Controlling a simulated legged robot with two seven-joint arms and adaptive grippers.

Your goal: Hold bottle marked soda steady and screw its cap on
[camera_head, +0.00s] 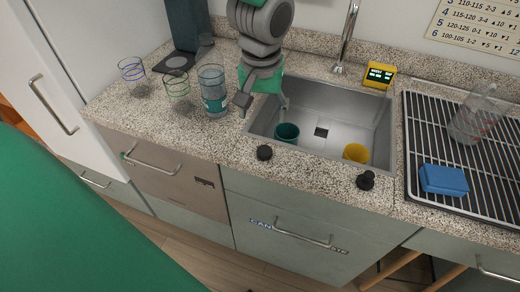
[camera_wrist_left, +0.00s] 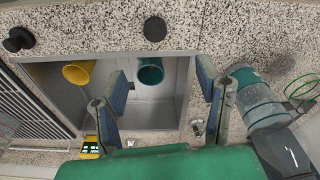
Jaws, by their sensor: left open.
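A clear bottle with a teal band (camera_head: 214,104) stands upright on the counter left of the sink; its label is too small to read. It also shows at the right of the left wrist view (camera_wrist_left: 258,103). A round black cap-like piece (camera_head: 264,152) lies on the counter in front of the sink, also in the left wrist view (camera_wrist_left: 155,29). My left gripper (camera_head: 264,103) is open and empty over the sink's left side, right of the bottle and apart from it. Its spread fingers frame the sink in the left wrist view (camera_wrist_left: 162,82). My right gripper is not in view.
A teal cup (camera_head: 287,134) and a yellow cup (camera_head: 356,153) are in the sink (camera_head: 335,105). A black knobbed piece (camera_head: 366,180) sits at the front edge. Blue-rimmed (camera_head: 132,75) and green-rimmed (camera_head: 177,92) glasses stand left of the bottle. A blue sponge (camera_head: 443,180) lies on the rack.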

